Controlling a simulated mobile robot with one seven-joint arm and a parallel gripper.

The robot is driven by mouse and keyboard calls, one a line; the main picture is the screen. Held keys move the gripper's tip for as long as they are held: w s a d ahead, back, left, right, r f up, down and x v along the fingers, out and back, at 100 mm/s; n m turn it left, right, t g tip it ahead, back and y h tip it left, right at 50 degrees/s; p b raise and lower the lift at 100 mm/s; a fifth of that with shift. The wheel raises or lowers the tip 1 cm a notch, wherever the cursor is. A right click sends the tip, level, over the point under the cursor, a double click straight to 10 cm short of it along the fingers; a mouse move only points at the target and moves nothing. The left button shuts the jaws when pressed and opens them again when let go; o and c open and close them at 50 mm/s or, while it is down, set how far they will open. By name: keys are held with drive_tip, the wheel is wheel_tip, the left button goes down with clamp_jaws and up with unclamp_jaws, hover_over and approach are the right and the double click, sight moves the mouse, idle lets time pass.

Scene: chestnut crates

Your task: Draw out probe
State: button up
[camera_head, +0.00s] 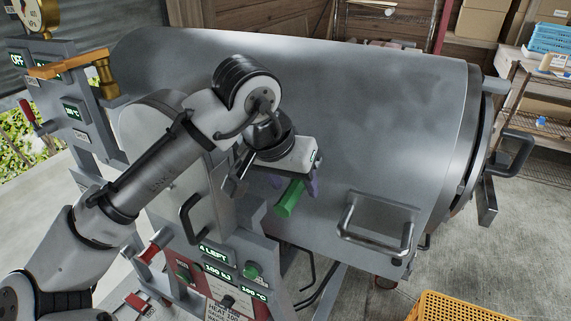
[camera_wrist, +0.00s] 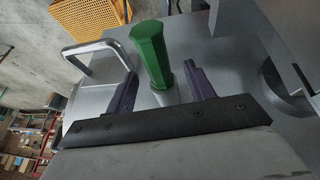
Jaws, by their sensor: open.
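The probe shows as a green faceted handle (camera_head: 289,198) standing out from the side of the large grey metal drum (camera_head: 380,100). In the wrist view the green handle (camera_wrist: 151,52) lies between the two purple fingers of my open gripper (camera_wrist: 158,85), nearer the middle, with a gap on both sides. A pale shaft or collar shows below the handle. My gripper (camera_head: 293,187) is right at the handle in the head view, its fingers partly hidden behind the handle and the wrist. Where the probe enters the drum is hidden.
A metal loop handle (camera_head: 378,228) stands out from the drum to the right. A control panel (camera_head: 225,275) with knobs and lit displays is below left. A yellow perforated crate (camera_head: 460,306) is on the floor. Wire shelves (camera_head: 540,125) stand at the right.

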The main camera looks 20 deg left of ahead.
drive_tip(key=shift+w+f, duration=0.15)
drive_tip(key=shift+f, duration=0.2)
drive_tip(key=shift+c, duration=0.4)
clamp_jaws()
drive_tip(key=shift+s, duration=0.6)
idle(0.3)
drive_tip(key=c, duration=0.6)
unclamp_jaws()
clamp_jaws()
